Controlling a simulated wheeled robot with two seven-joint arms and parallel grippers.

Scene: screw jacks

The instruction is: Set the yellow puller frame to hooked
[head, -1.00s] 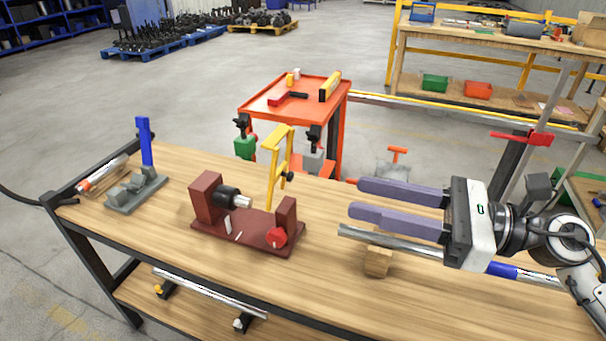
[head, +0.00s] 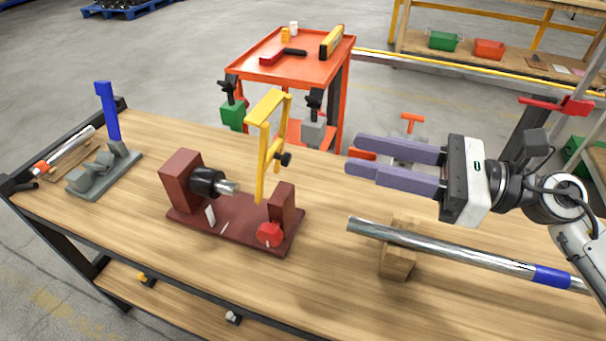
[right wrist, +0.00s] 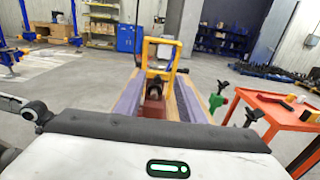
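The yellow puller frame (head: 262,150) stands upright at the back of a dark red bench fixture (head: 222,218), with a black knob (head: 284,159) on its right side. The fixture carries a black and silver spindle (head: 212,183) and a red knob (head: 269,234). My right gripper (head: 352,156) is open and empty, to the right of the frame and apart from it, fingers pointing left. In the right wrist view the frame (right wrist: 158,42) shows beyond and between the two purple fingers (right wrist: 158,98). My left gripper is not in view.
A steel bar (head: 440,247) with a blue band rests on a wooden block (head: 397,262) in front of my right gripper. A grey fixture with a blue lever (head: 108,112) stands at the left. An orange cart (head: 306,62) stands behind the bench (head: 340,290).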

